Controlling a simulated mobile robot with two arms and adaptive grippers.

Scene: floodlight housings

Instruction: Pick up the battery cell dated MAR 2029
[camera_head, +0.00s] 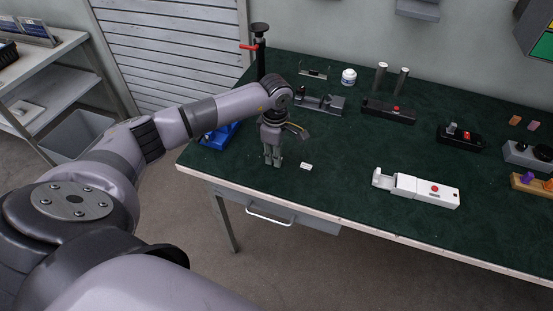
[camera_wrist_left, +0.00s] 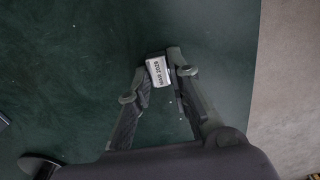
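The battery cell dated MAR 2029 (camera_head: 306,166) looks like a small white block on the green table, near the front edge. My left gripper (camera_head: 272,163) points down just left of the cell, low over the table. In the left wrist view its two fingers (camera_wrist_left: 159,82) are apart, with the cell showing at the gap between their tips. Bare green surface shows between the fingers. I cannot tell from these views whether either fingertip touches the cell. My right gripper is not in view.
A white housing with a red button (camera_head: 432,189) lies to the right. Black housings (camera_head: 389,108) and a grey fixture (camera_head: 322,103) stand farther back. A blue object (camera_head: 218,136) is left of my gripper. The table's front edge (camera_head: 330,218) is close; the surface around the cell is clear.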

